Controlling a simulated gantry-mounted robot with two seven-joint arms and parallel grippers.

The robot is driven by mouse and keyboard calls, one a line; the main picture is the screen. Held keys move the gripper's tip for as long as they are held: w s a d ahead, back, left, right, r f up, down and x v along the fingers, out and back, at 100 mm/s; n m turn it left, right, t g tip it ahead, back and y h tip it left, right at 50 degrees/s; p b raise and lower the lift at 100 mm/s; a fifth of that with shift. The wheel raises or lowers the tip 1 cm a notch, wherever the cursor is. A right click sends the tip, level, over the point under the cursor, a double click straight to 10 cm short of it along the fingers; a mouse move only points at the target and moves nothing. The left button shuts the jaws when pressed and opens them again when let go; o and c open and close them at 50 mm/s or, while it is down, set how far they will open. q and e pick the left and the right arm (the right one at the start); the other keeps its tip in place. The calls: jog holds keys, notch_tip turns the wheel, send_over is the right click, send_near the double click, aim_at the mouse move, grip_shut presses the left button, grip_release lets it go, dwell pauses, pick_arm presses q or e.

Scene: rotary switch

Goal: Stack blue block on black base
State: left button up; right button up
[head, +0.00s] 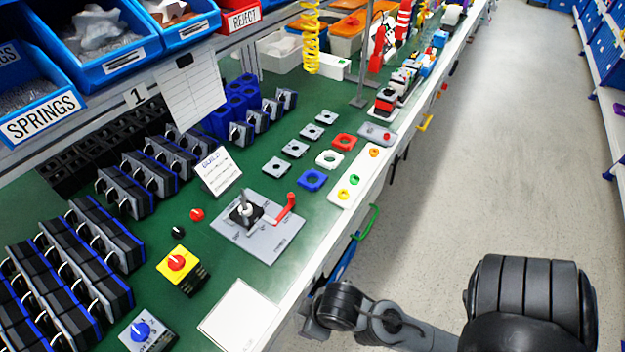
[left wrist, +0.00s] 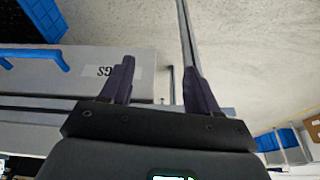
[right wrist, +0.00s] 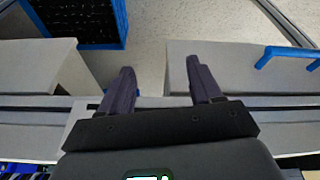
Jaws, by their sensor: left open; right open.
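A flat blue block (head: 312,180) with a round hole lies on the green bench, right of the grey fixture plate. The black base (head: 240,216) sits on the grey fixture plate (head: 262,243), with a grey post standing up from it. The blue block and the base are apart. My left gripper (left wrist: 158,78) is open and empty in the left wrist view. My right gripper (right wrist: 160,78) is open and empty in the right wrist view. Neither gripper shows in the head view, and neither wrist view shows the block or base.
A red handle (head: 286,207) rises from the fixture plate's right side. White (head: 329,159) and red (head: 344,142) ring blocks lie beyond the blue one. A white strip (head: 357,180) with coloured rings runs along the bench edge. A yellow switch (head: 182,268) and black switch rows stand left.

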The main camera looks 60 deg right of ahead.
pick_arm(q)
jog(key=o, duration=0.6)
jog(key=shift+o, duration=0.2)
